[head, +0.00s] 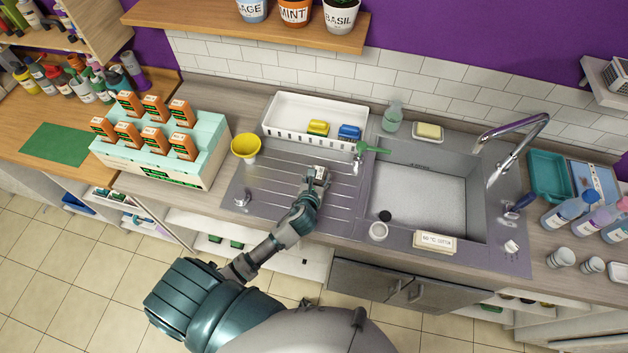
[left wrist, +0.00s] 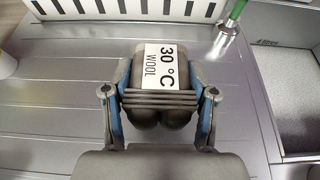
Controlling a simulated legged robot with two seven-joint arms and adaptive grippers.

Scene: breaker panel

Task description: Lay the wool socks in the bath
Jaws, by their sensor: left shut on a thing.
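The wool socks (left wrist: 143,112) are a dark grey rolled bundle with a white label reading "30 °C WOOL"; they also show small in the head view (head: 320,173). My left gripper (left wrist: 161,104) is shut on them, one finger on each side. It is over the ribbed drainboard, left of the sink; I cannot tell whether the bundle touches the board. The bath, taken as the sink basin (head: 425,195), is grey with a pale speckled floor and a dark round plug or drain near its left front corner. My right gripper is not in view.
A white slotted tray (head: 285,120) with yellow and blue items stands behind the drainboard. A yellow funnel-like cup (head: 246,147) is at left. A green-handled tool (head: 370,148) stands by the basin's back left corner. The tap (head: 508,140) is right.

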